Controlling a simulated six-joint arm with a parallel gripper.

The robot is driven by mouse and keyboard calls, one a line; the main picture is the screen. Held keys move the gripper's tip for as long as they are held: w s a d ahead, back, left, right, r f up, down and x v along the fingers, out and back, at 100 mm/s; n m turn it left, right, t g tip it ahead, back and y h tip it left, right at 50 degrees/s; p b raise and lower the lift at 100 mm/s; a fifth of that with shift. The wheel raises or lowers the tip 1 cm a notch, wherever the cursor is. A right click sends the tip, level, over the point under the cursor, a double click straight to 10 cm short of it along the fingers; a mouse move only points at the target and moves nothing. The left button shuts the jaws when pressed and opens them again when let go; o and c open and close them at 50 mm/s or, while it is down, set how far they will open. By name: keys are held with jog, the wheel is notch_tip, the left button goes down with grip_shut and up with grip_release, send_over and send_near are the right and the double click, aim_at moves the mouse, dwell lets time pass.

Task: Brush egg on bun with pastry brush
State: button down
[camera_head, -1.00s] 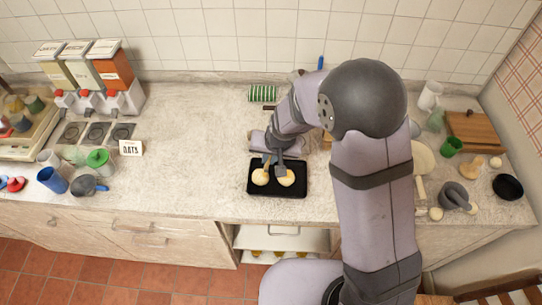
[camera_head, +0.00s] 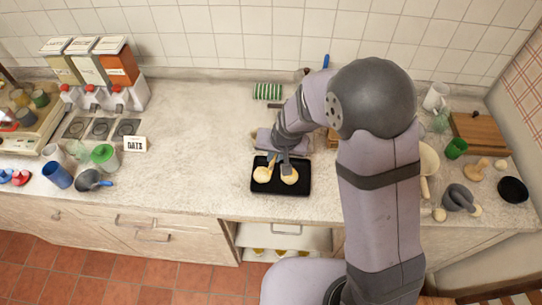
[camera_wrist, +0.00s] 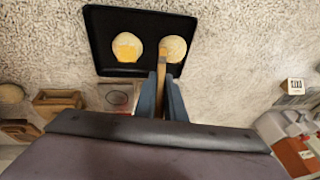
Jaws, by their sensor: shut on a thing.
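A black tray (camera_head: 257,187) holds two round buns and also shows in the wrist view (camera_wrist: 98,50). One bun (camera_wrist: 126,47), at the left in the wrist view, bears a yellow-orange egg patch; it is the right bun in the head view (camera_head: 290,178). The other bun (camera_wrist: 175,46) looks mostly pale; it is the left bun in the head view (camera_head: 262,175). My gripper (camera_wrist: 161,84) is shut on the pastry brush (camera_wrist: 161,65), whose tip overlaps the left edge of the pale bun. I cannot tell whether it touches.
A green striped roll (camera_head: 268,91) lies behind the tray. Dispensers (camera_head: 105,75), an oats card (camera_head: 134,145) and several cups stand at the left. A mortar (camera_head: 458,198), a black bowl (camera_head: 513,190) and a wooden board (camera_head: 478,132) are at the right. The counter left of the tray is clear.

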jog(key=shift+d, duration=0.15)
jog(key=shift+a, duration=0.25)
jog(key=shift+a+p, duration=0.7)
jog(key=shift+p, duration=0.1)
jog(key=shift+d+f, duration=0.1)
jog(key=shift+d, duration=0.1)
jog(key=shift+d+b, duration=0.75)
jog(key=shift+b, duration=0.05)
jog(key=shift+a, duration=0.15)
jog(key=shift+a+p, duration=0.8)
jog(key=shift+p, duration=0.05)
